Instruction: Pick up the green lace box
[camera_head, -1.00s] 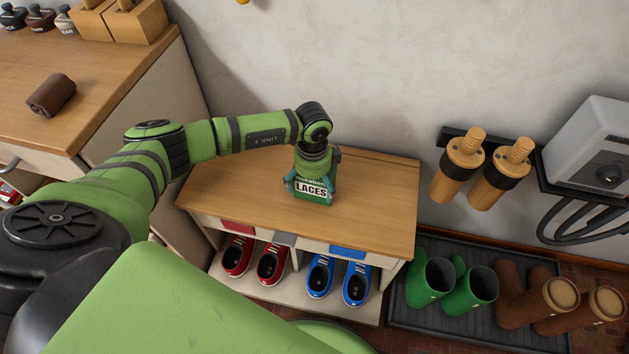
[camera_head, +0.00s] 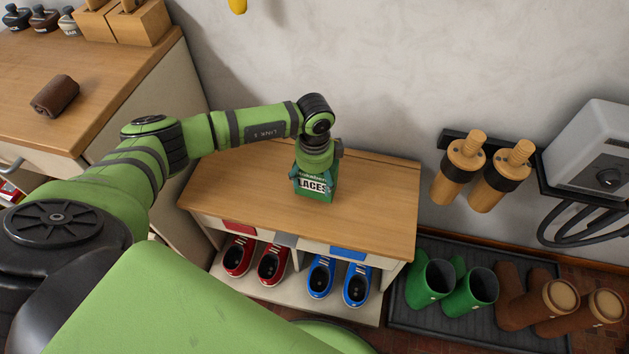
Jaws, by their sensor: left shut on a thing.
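The green lace box (camera_head: 317,194) has a white label reading "LACES". It is upright at the middle of the wooden bench top (camera_head: 372,215). My left gripper (camera_head: 315,178) comes down on it from above and is shut on it, with its fingers at the box's sides. The gripper covers the upper part of the box. I cannot tell whether the box's base touches the bench. My right gripper is not in view.
Red shoes (camera_head: 254,261) and blue shoes (camera_head: 339,281) stand on the shelf under the bench. A counter with a brown rolled cloth (camera_head: 54,95) is at the left. The bench top around the box is clear.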

